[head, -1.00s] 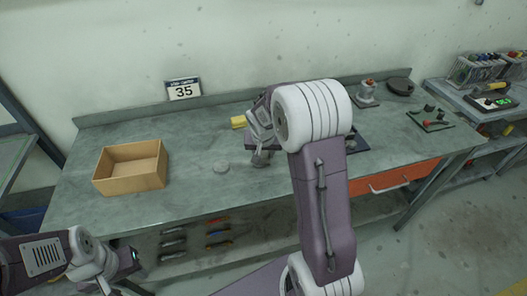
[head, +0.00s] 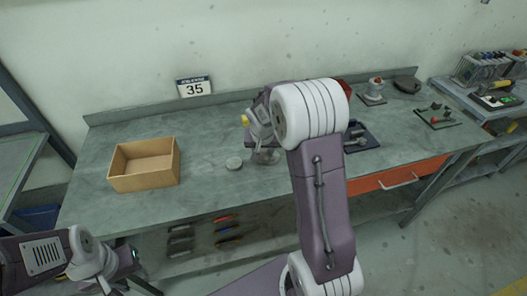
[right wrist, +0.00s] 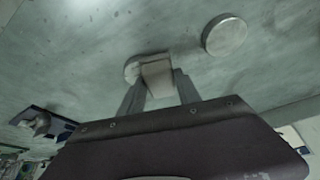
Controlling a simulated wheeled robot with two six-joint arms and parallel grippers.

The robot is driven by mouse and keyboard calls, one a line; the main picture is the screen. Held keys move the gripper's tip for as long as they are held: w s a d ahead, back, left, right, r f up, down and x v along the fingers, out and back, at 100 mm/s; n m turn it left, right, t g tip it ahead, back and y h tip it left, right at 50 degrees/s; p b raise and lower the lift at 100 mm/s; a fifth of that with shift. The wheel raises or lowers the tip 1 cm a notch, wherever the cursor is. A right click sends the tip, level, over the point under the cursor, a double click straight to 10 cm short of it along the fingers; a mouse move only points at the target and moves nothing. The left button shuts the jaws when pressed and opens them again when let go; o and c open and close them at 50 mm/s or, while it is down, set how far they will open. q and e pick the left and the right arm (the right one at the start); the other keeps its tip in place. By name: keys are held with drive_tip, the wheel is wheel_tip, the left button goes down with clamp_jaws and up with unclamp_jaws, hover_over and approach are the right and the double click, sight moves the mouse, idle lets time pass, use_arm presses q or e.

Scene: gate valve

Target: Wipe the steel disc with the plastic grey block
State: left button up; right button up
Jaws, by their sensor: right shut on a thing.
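A round pale grey disc (head: 233,163) lies flat on the workbench, left of my right gripper. In the right wrist view a round disc (right wrist: 224,35) lies apart from the held piece. My right gripper (head: 264,157) is low over the bench; in its wrist view (right wrist: 160,90) its fingers are shut on a small grey block (right wrist: 157,74). A second rounded pale thing (right wrist: 132,68) shows behind the block, mostly hidden; I cannot tell whether they touch. My left gripper (head: 125,262) is at the lower left, away from the bench top, its fingers unclear.
An open tan box (head: 145,179) stands on the left of the bench (head: 210,140). A dark tray (head: 361,138) with parts lies right of my right arm. A yellow piece (head: 245,119) is partly hidden behind the gripper. The bench between box and disc is clear.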

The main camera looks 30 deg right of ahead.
drive_tip(key=shift+w+a+r+p, duration=0.15)
drive_tip(key=shift+r+p, duration=0.1)
drive_tip(key=shift+r, duration=0.3)
drive_tip(key=shift+a+r+p, duration=0.15)
drive_tip(key=shift+r+p, duration=0.05)
drive_tip(key=shift+r, duration=0.35)
drive_tip(key=shift+r+p, duration=0.35)
drive_tip(key=shift+r, duration=0.05)
drive_tip(key=shift+s+d+r+p, duration=0.25)
drive_tip(key=shift+d+r+p, duration=0.2)
drive_tip(key=shift+r+p, duration=0.6)
drive_tip(key=shift+w+a+r+p, duration=0.1)
drive_tip(key=shift+a+r+p, duration=0.05)
drive_tip(key=shift+r+p, duration=0.4)
drive_tip(key=shift+a+r+p, duration=0.1)
drive_tip(key=shift+r+p, duration=0.35)
drive_tip(key=shift+r, duration=0.15)
drive_tip(key=shift+d+r+p, duration=0.1)
drive_tip(key=shift+r+p, duration=0.25)
drive_tip(key=shift+r, duration=0.05)
drive_tip(key=shift+f, duration=0.1)
